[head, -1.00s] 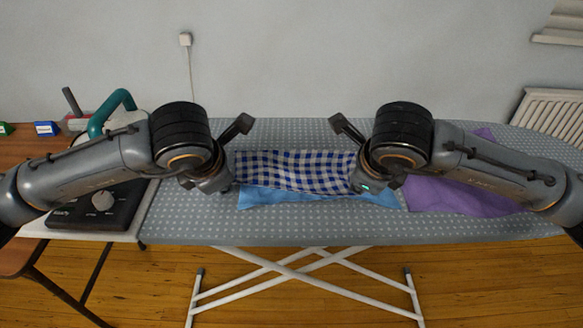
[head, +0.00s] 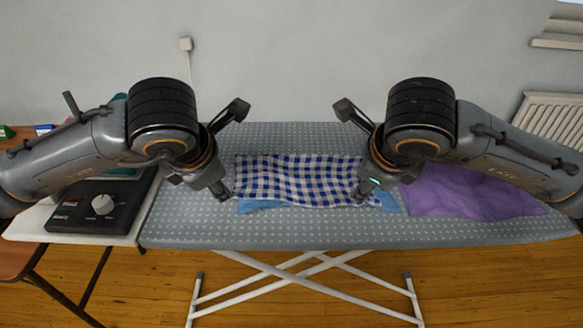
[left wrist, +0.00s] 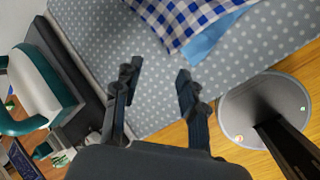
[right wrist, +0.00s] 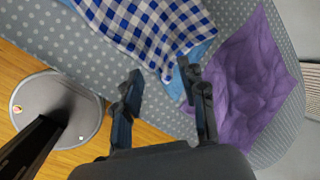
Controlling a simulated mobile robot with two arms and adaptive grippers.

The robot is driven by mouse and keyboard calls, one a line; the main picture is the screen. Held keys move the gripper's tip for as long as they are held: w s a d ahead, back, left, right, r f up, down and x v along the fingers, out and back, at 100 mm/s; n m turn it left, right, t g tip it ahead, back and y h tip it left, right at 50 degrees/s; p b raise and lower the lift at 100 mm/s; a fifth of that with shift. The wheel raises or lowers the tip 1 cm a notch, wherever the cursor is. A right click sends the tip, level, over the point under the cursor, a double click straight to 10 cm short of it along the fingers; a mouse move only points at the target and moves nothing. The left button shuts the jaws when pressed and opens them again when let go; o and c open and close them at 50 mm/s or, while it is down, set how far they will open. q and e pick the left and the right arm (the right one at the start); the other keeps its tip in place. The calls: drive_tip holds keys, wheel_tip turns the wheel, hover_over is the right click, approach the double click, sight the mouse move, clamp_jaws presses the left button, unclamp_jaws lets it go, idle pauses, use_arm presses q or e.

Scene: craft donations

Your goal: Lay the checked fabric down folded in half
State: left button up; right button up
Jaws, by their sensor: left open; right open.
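The blue-and-white checked fabric (head: 295,180) lies on the dotted ironing board, slightly rippled, over a light blue cloth (head: 390,203) that shows along its front and right edges. My left gripper (head: 220,192) is open beside the fabric's front left corner. In the left wrist view its fingertips (left wrist: 158,72) are empty, with the checked fabric (left wrist: 185,15) beyond them. My right gripper (head: 363,192) is open at the fabric's front right corner. In the right wrist view a corner of the checked fabric (right wrist: 150,30) reaches towards the gap between its fingertips (right wrist: 162,75); contact is unclear.
A purple cloth (head: 465,190) lies on the ironing board (head: 300,228) to the right. A black-topped device with a dial (head: 98,207) stands at the left, with a green-handled iron (left wrist: 40,85) near it. The board's front strip is clear.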

use_arm(q)
drive_tip(key=v, duration=0.5)
drive_tip(key=shift+s+f, duration=0.1)
drive_tip(key=shift+s, duration=0.4)
use_arm(e)
drive_tip(key=v, duration=0.5)
drive_tip(key=shift+s+f, duration=0.1)
drive_tip(key=shift+s, duration=0.4)
